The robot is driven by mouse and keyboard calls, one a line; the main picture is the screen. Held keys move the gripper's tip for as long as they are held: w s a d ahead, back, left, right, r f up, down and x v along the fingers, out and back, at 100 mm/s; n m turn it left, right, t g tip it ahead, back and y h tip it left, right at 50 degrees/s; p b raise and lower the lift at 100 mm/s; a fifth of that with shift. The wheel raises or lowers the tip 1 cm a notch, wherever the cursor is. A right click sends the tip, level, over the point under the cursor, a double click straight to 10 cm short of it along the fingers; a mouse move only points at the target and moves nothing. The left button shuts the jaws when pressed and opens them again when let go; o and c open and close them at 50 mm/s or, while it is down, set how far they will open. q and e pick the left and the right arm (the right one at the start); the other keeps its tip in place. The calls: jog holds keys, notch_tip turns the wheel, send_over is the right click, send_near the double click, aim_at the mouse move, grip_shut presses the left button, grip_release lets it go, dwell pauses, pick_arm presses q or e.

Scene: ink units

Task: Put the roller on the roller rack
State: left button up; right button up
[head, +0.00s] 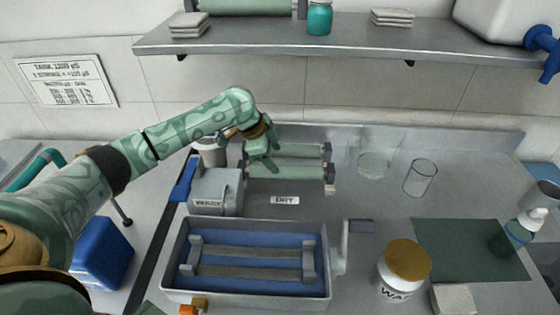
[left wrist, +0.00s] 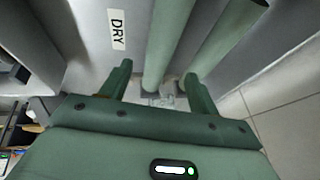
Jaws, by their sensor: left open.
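Two green rollers, a rear one (head: 292,149) and a front one (head: 290,172), lie side by side across a rack with dark end brackets (head: 328,172), behind a "DRY" label (head: 284,200). My left gripper (head: 262,162) is open over their left part. In the left wrist view, the open fingers (left wrist: 157,72) point toward two green bars, one (left wrist: 168,40) nearer the label and one (left wrist: 225,42) farther off; whether the fingers touch them cannot be told. The gripper hides part of the rollers' left ends. My right gripper is out of view.
A grey tray (head: 172,262) with grey rails inside and a side crank (head: 344,245) stands in front. A grey box (head: 216,190) with a blue lever is at left. A gold-lidded jar (head: 403,262), clear glass (head: 420,178) and green mat (head: 470,250) are at right. A shelf (head: 340,38) hangs above.

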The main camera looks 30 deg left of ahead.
pick_arm(q)
jog(key=p+v, duration=0.1)
jog(key=v, duration=0.3)
jog(key=shift+s+r, duration=0.1)
jog(key=shift+r, duration=0.15)
